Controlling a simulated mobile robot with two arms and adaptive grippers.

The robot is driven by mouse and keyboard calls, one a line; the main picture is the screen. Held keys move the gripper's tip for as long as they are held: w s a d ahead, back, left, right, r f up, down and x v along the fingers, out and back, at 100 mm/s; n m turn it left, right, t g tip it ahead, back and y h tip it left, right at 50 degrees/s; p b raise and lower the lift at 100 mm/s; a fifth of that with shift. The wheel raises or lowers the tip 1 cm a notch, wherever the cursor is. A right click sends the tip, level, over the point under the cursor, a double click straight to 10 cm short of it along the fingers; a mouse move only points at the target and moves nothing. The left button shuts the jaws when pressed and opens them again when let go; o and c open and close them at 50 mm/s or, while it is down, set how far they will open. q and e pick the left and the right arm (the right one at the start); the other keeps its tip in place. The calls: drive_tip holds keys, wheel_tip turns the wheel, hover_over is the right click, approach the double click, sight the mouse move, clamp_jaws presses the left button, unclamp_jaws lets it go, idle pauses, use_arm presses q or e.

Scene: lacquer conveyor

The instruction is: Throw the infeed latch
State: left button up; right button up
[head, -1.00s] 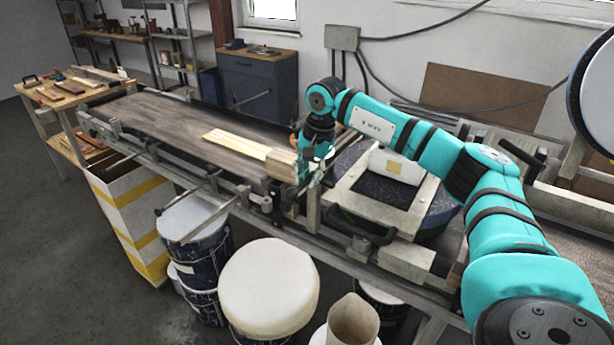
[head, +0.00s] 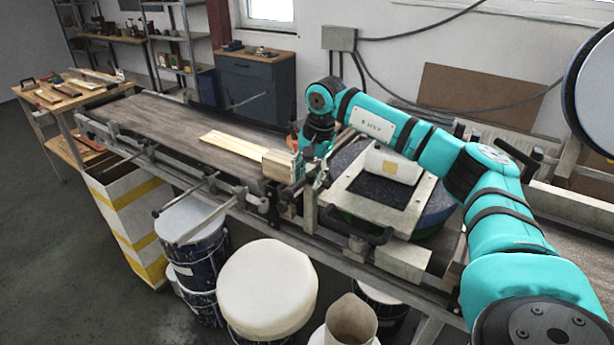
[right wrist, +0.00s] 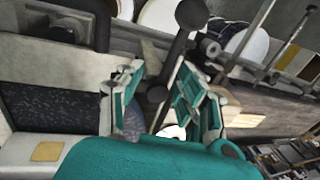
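My right gripper (head: 312,174) is at the near edge of the conveyor, by the end of the pale wooden strips, with its fingers pointing down. In the right wrist view its two teal fingers (right wrist: 164,98) are spread apart. A dark lever with a round black knob (right wrist: 191,13), which looks like the latch, runs down between the fingers in the picture to a second round dark end (right wrist: 157,93). I cannot tell whether it touches either finger. The lever is not clear in the head view. My left gripper is not in view.
The belt (head: 160,124) carries pale strips (head: 235,144) against a wooden block (head: 278,166). A pale frame with a dark pad (head: 382,190) and a black handle (head: 362,231) is right of the gripper. Rails jut from the near side, above lidded buckets (head: 267,288).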

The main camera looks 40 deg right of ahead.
drive_tip(key=shift+w+a+f, duration=0.1)
drive_tip(key=shift+w+a, duration=0.05)
wheel_tip(320, 180, up, 12)
drive_tip(key=s, duration=0.2)
drive_tip(key=shift+d, duration=0.35)
drive_tip(key=shift+s+f, duration=0.1)
